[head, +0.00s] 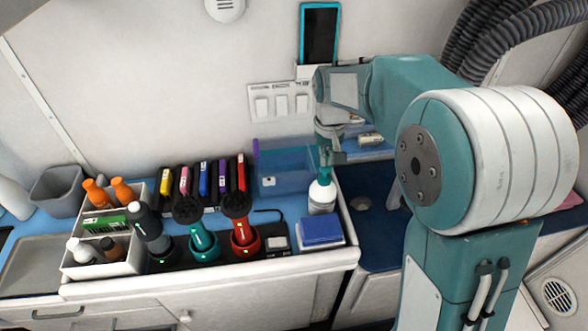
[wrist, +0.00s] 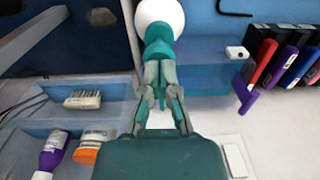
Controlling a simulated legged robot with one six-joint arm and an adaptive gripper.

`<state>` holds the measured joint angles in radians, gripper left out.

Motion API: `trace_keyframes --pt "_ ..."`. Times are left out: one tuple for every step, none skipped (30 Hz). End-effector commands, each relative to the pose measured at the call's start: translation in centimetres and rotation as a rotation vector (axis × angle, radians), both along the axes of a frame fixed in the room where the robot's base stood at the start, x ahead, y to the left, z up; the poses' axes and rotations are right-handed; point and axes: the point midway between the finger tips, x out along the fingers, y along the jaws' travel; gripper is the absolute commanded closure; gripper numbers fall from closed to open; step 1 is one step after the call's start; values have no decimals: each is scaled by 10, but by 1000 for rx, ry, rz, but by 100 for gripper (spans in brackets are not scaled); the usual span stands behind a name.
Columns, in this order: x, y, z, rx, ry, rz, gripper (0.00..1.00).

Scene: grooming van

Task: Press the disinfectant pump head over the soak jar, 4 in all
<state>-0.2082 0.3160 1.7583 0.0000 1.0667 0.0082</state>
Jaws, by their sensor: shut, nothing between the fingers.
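The disinfectant bottle (head: 321,197) is white with a teal pump head (head: 325,174) and stands upright at the right end of the blue counter. In the wrist view its white body (wrist: 160,12) and teal pump top (wrist: 158,40) show at the top centre. My gripper (head: 331,157) is shut and empty, directly above the pump head. In the wrist view the closed fingertips (wrist: 160,75) overlap the pump top; I cannot tell whether they touch. A translucent blue box (head: 278,163), probably the soak jar, stands behind and left of the bottle; it also shows in the wrist view (wrist: 205,78).
Several coloured clippers (head: 203,180) stand in a rack left of the box. Teal (head: 203,240) and red (head: 244,236) tools stand in front, beside a white caddy (head: 105,268) of bottles. A blue sponge-like block (head: 320,231) lies in front of the bottle.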

Motion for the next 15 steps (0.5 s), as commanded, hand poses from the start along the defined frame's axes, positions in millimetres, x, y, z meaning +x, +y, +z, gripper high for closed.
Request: trace_keyframes --pt "0 0 -2 0 1 0 100" --pt "0 0 -3 0 1 0 100" --pt "0 0 -4 0 1 0 100" --pt "0 0 -5 0 1 0 100" --pt "0 0 -6 0 1 0 100" --pt "0 0 -7 0 1 0 100" --pt "0 0 -8 0 2 0 100" --pt "0 0 -9 0 2 0 100" --pt "0 0 -10 0 2 0 100" --pt "0 0 -11 0 2 0 100" --pt "0 0 -12 0 2 0 100" --pt "0 0 -13 0 2 0 100" --pt "0 0 -14 0 2 0 100" --pt "0 0 -15 0 2 0 100" --pt "0 0 -17 -1 3 0 100"
